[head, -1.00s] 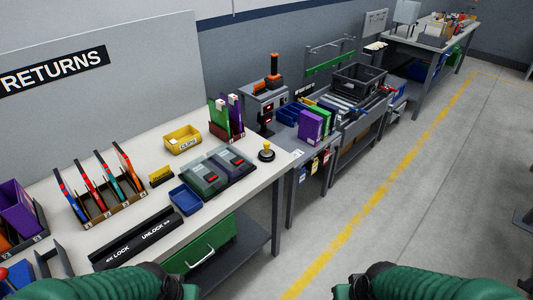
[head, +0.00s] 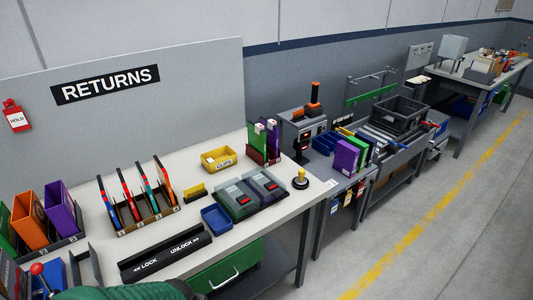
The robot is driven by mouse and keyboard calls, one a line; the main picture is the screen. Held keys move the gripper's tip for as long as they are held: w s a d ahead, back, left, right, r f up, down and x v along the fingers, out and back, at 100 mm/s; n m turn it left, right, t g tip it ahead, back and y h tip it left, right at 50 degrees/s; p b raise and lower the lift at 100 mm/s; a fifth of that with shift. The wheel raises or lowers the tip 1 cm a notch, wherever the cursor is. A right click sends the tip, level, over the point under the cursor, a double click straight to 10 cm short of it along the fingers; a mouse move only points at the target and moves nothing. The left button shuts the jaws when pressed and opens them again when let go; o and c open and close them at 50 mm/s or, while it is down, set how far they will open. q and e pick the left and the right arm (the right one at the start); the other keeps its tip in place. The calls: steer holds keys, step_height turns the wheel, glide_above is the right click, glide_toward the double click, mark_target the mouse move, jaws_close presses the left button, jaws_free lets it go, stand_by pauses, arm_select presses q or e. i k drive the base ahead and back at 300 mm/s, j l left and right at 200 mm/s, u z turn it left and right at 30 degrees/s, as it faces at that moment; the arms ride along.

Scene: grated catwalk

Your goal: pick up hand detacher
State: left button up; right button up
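No thing in the head view is labelled as the hand detacher, and I cannot tell for sure which it is. A small yellow knob on a dark round base (head: 300,180) stands upright at the right end of the white returns table (head: 285,216). A dark upright device with an orange-topped handle (head: 314,103) stands beyond the table. A red ball-topped lever (head: 37,269) shows at the lower left. Part of my green arm crosses the bottom left edge. Neither gripper is in view.
The table holds a black lock/unlock rail (head: 165,252), a blue tray (head: 217,219), a yellow bin (head: 219,159), two clear-lidded units (head: 250,193) and a rack of upright cases (head: 147,218). A second bench (head: 345,180) adjoins on the right. The floor (head: 440,240) at right is clear.

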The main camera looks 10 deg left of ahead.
mark_target(301, 181)
steer(key=u, duration=0.5)
steer(key=i+l+u, duration=0.15)
steer(key=l+u, duration=0.15)
steer(key=u, duration=0.15)
steer(key=i+l+u, duration=0.1)
steer(key=l+u, duration=0.25)
steer(key=u, duration=0.15)
steer(key=l+u, duration=0.9)
steer(key=k+l+u, duration=0.1)
steer(key=l+u, duration=0.15)
steer(key=u, duration=0.25)
